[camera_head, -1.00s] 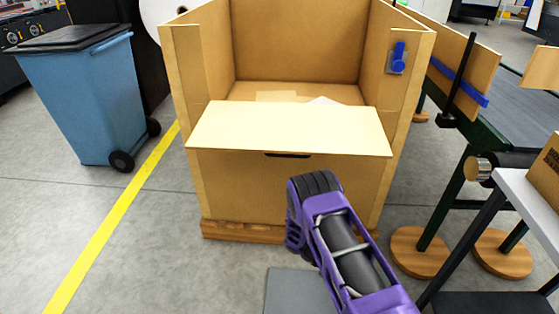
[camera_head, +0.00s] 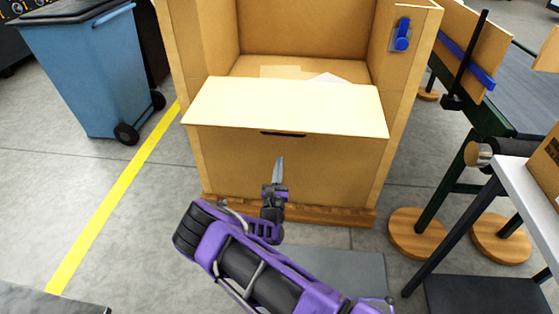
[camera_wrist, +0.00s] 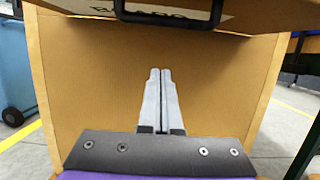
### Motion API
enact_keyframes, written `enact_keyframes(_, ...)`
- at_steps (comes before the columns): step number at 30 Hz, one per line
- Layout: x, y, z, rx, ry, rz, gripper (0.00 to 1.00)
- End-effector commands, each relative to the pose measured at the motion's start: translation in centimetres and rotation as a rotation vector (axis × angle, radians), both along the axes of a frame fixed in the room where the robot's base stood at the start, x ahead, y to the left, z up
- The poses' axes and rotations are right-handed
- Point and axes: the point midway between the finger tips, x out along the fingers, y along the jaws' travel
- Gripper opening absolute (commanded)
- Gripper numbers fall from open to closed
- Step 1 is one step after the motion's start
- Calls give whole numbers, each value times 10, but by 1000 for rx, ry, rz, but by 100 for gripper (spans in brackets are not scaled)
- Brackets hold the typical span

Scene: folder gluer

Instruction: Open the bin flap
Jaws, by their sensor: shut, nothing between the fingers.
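The tan bin (camera_head: 330,175) stands in the middle of the head view on a wooden base. Its flap (camera_head: 285,103) is a pale panel across the front, tilted outward, with the bin's inside visible behind it. A dark handle (camera_head: 283,133) shows at the flap's front edge. In the wrist view the handle (camera_wrist: 165,14) is a black bar at the top, above my fingertips. My gripper (camera_head: 279,160) is shut and empty in front of the bin's front panel, below the handle and apart from it. Its two fingers (camera_wrist: 160,74) lie together in the wrist view.
A blue latch (camera_head: 402,35) sits on the bin's right post. A blue wheeled bin (camera_head: 85,75) stands at the left beyond a yellow floor line (camera_head: 125,190). A green-legged conveyor (camera_head: 455,170) and a white-topped table (camera_head: 525,190) stand at the right. A grey mat (camera_head: 345,270) lies before the bin.

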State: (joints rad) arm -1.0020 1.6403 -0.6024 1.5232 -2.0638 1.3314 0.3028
Motion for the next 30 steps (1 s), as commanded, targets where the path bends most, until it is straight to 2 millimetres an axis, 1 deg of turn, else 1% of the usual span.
enact_keyframes(1, 10, -1, 3, 2, -3, -1, 0)
enact_keyframes(3, 25, -2, 7, 4, -4, -3, 0)
enact_keyframes(12, 79, -5, 22, 3, -2, -3, 0)
enact_keyframes(13, 74, -3, 29, 3, -1, -2, 0)
enact_keyframes(15, 67, -2, 37, 1, 0, -3, 0)
enact_keyframes(21, 56, -2, 51, 2, -1, -3, 0)
enact_keyframes(30, 52, -3, 54, 1, 0, -3, 0)
